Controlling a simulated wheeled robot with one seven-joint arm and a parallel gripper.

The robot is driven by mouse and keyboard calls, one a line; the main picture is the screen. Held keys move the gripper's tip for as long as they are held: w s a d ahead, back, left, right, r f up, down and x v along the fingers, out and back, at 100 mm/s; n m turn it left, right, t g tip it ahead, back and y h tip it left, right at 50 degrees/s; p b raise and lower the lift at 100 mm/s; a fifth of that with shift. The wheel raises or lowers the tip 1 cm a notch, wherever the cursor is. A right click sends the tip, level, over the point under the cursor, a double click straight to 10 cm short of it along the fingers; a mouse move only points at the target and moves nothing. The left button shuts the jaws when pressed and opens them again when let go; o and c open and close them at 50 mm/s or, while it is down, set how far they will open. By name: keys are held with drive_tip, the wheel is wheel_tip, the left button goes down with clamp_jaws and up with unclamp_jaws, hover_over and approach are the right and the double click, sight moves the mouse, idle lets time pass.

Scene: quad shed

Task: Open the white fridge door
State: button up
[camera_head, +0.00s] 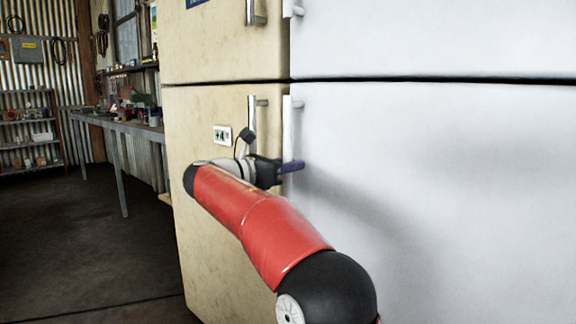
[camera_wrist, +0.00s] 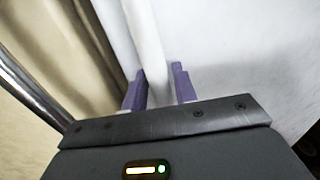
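The white fridge (camera_head: 440,190) fills the right of the head view, and its lower door looks closed. Its white upright bar handle (camera_head: 291,122) is at the door's left edge. My gripper (camera_head: 292,167) is at the lower part of this handle. In the wrist view, the white handle (camera_wrist: 146,35) runs down between the two purple fingers of my gripper (camera_wrist: 159,88). The fingers stand apart on either side of it, with a slim gap at the right finger. The handle's lower end is hidden by my gripper.
A beige fridge (camera_head: 215,190) stands directly left, with a metal handle (camera_head: 252,118) close to the white one. The white fridge's upper door (camera_head: 430,40) is above. A workbench (camera_head: 115,125) and shelves (camera_head: 28,130) are at the far left. Floor (camera_head: 90,240) there is clear.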

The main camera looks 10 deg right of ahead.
clamp_jaws()
drive_tip(key=shift+s+a, duration=0.1)
